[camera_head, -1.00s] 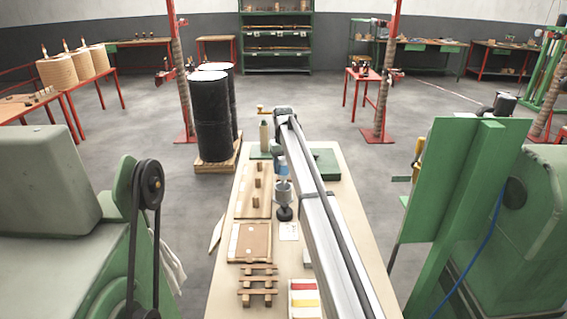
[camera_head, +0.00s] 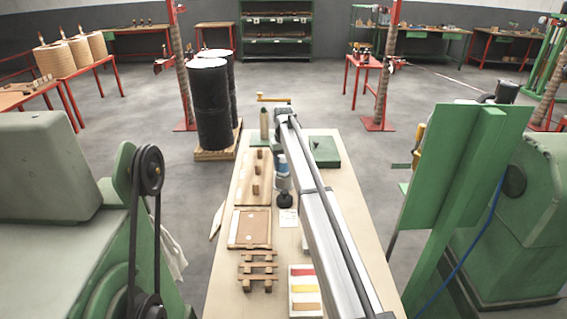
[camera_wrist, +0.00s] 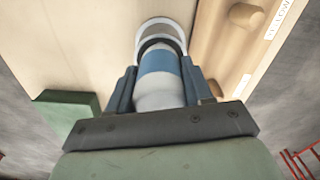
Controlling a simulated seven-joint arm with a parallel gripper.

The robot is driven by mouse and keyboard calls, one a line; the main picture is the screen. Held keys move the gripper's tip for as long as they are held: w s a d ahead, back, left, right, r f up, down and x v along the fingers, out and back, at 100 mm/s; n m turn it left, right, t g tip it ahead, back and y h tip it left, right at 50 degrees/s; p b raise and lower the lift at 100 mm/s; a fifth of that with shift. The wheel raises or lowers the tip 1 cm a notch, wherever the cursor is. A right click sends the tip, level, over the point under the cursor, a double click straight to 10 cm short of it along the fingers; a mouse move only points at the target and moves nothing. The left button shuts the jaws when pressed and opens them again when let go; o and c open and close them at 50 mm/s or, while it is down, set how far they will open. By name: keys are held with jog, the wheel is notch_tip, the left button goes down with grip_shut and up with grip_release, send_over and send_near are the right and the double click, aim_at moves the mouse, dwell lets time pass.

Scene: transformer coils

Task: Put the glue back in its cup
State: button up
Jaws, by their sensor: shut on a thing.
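The glue bottle (camera_head: 282,162), pale with a blue label, is in my gripper (camera_wrist: 160,85). In the wrist view the bottle (camera_wrist: 161,64) is clasped between the dark jaws, with its blue band between them. A grey cup (camera_head: 283,183) on a round black base stands on the bench directly below the bottle in the head view. In the wrist view a pale curved rim (camera_wrist: 160,22) shows around the bottle's far end. The bottle's lower end is hidden, and I cannot tell how deep it sits in the cup.
A wooden board with pegs (camera_head: 256,170) lies left of the cup, with a brown tray (camera_head: 250,229) nearer. A green block (camera_head: 324,152) is at the back right. Slats and a colour-card tray (camera_head: 306,285) lie in front.

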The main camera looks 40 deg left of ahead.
jog(key=o, duration=1.2)
notch_tip(320, 180, up, 14)
jog(key=shift+f, duration=0.1)
dwell(0.9)
